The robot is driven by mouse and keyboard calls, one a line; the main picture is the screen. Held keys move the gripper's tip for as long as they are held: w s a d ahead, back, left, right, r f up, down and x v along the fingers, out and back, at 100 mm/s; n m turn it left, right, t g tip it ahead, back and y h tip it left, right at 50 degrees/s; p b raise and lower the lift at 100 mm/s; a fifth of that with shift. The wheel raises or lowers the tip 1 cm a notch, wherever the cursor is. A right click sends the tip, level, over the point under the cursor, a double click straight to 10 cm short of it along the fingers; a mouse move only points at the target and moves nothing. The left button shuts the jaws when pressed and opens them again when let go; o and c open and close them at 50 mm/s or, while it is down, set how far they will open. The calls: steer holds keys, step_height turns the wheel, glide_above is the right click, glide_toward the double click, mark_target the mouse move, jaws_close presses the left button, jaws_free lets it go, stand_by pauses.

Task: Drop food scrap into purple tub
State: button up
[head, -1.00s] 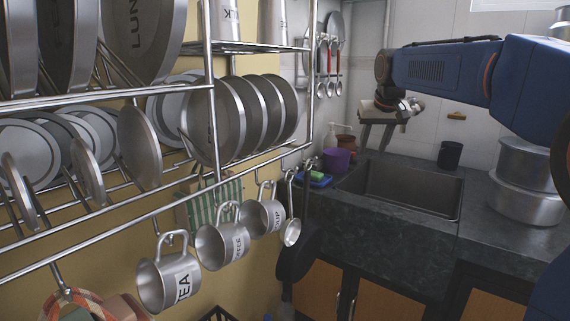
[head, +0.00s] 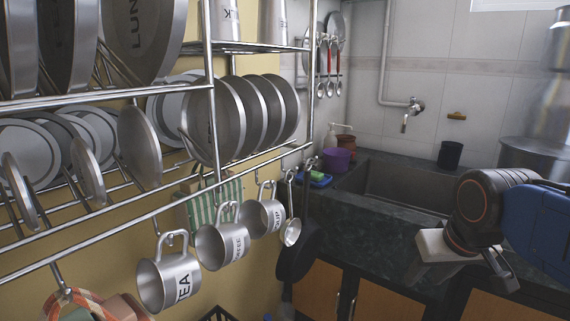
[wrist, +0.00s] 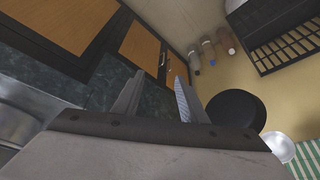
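The purple tub (head: 336,160) stands on the dark counter at the back left corner of the sink, beside a blue tray with a green sponge. I cannot make out a food scrap in either view. My gripper (head: 458,283) is in front of the counter at the lower right, well to the right of the tub and nearer to me. In the wrist view my gripper (wrist: 157,98) shows its fingers apart, with nothing seen between them. The tub is not seen in the wrist view.
The sink (head: 385,187) is set into the counter, with a black cup (head: 450,154) behind it. A steel rack with plates and hanging mugs (head: 170,277) fills the left. A black pan (wrist: 235,108) hangs on the wall. Cabinet doors (head: 317,288) are below the counter.

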steer(key=s+f, duration=0.7)
steer(key=shift+s, duration=0.25)
steer(key=shift+d, duration=0.1)
